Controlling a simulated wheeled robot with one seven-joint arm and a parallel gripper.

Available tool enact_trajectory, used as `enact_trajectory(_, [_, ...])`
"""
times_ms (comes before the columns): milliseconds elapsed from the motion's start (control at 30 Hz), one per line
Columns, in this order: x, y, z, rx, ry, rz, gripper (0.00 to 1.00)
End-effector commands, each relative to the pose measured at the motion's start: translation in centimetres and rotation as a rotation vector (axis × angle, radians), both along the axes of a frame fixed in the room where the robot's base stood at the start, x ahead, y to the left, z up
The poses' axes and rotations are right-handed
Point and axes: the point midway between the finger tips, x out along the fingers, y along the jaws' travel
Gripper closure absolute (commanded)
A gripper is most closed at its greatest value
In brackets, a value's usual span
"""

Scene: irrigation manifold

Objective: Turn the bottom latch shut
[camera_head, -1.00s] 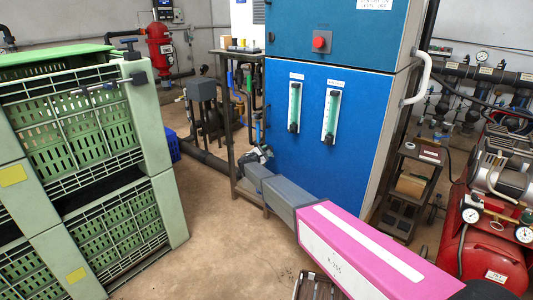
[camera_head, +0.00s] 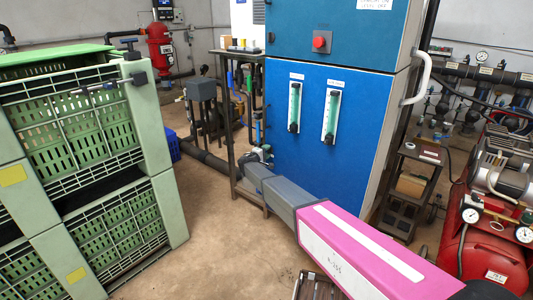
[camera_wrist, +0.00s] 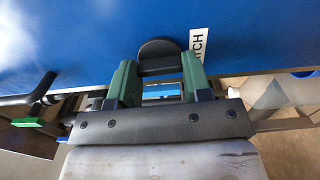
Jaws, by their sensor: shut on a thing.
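The bottom latch (camera_wrist: 160,50) shows in the wrist view as a dark, rounded knob on the blue cabinet face. A white label (camera_wrist: 199,42) ending in "TCH" is beside it on the right. My gripper (camera_wrist: 158,72) has its two green fingers on either side of the latch's lower part and is shut on it. In the head view, my gripper (camera_head: 262,152) is at the lower left edge of the blue cabinet (camera_head: 320,155). There the latch is hidden or too small to make out.
Green stacked crates (camera_head: 85,175) stand at the left. A dark metal stand (camera_head: 235,110) with pipes adjoins the cabinet's left side. A red compressor (camera_head: 490,258) and a small cart (camera_head: 408,190) are at the right. The floor between crates and cabinet is clear.

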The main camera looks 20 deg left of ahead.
Motion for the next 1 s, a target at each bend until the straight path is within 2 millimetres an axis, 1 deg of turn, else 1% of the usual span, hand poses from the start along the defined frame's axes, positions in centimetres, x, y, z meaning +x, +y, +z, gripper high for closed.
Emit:
enact_trajectory(233, [-0.02,-0.08,-0.06,0.047,-0.019,-0.002,0.79])
enact_trajectory(667, [-0.01,-0.08,-0.08,0.054,-0.02,-0.002,0.79])
enact_trajectory(700, [-0.01,-0.08,-0.07,0.054,-0.02,-0.002,0.42])
enact_trajectory(733, [-0.01,-0.07,-0.07,0.054,-0.02,-0.002,0.33])
enact_trajectory(767, [-0.01,-0.07,-0.07,0.054,-0.021,-0.001,0.3])
enact_trajectory(1000, [-0.02,-0.04,-0.03,0.052,-0.021,-0.001,0.3])
